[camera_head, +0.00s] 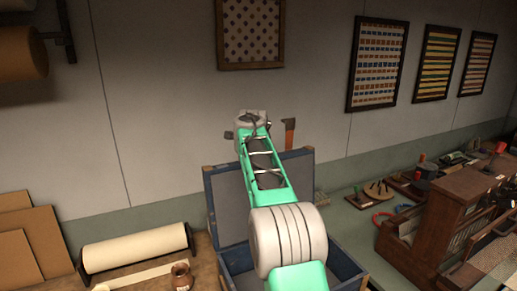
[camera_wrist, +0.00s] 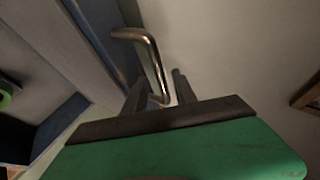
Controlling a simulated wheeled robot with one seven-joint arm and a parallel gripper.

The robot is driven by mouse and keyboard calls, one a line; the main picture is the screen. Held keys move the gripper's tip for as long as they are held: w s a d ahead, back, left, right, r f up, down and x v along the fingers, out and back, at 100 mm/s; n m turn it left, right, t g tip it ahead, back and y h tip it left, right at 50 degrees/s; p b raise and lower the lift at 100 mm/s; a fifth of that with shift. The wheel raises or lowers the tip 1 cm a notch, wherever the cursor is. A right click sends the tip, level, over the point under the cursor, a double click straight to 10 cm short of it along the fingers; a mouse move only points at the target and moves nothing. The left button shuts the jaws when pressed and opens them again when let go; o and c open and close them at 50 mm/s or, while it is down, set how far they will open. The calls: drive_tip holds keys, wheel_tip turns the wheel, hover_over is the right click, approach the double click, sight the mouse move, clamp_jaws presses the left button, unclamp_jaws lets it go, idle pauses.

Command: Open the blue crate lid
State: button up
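The blue crate (camera_head: 345,268) stands on the counter, its open box partly hidden by my arm. Its lid (camera_head: 228,205) is raised and stands roughly upright at the back, grey inside with a blue frame. My arm reaches over the crate, and its end is above and beyond the lid's top edge. In the wrist view, a bent metal handle (camera_wrist: 152,55) is beside the lid's blue edge (camera_wrist: 95,35). My gripper (camera_wrist: 160,88) has its two dark fingers apart, with the handle's lower end between them. I cannot see clear contact on both sides.
A paper roll (camera_head: 135,248) and a small brown jar (camera_head: 181,277) are left of the crate. Brown boards (camera_head: 40,240) lean at far left. A wooden rack (camera_head: 440,215) and small tools fill the right counter. The wall is close behind.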

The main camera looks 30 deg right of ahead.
drive_tip(key=b+v, duration=0.2)
drive_tip(key=v, duration=0.5)
drive_tip(key=shift+s+r+b, duration=0.15)
drive_tip(key=shift+s+b, duration=0.05)
drive_tip(key=shift+b, duration=0.1)
drive_tip(key=shift+a, duration=0.15)
drive_tip(key=s+a+f+n+g+y, duration=0.1)
drive_tip(key=s+a+f+n+y, duration=0.1)
drive_tip(key=s+a+f+n, duration=0.5)
drive_tip(key=s+a+f+n+g+y, duration=0.1)
drive_tip(key=s+a+f+n, duration=0.25)
drive_tip(key=s+a, duration=0.6)
drive_tip(key=s+a+f+n+y, duration=0.1)
drive_tip(key=s+a+f+n, duration=0.1)
drive_tip(key=s+f, duration=0.3)
drive_tip(key=s+a+f+n+g, duration=0.1)
drive_tip(key=s+a+f+n, duration=0.2)
drive_tip(key=s, duration=0.4)
drive_tip(key=s+a+f+n+g+y+b, duration=0.1)
drive_tip(key=s+a+f+n, duration=0.2)
drive_tip(key=s+f+n, duration=0.2)
drive_tip(key=shift+s+a+f+y, duration=0.2)
drive_tip(key=shift+s+f+y, duration=0.1)
drive_tip(key=shift+s+f, duration=0.55)
drive_tip(key=shift+w, duration=0.1)
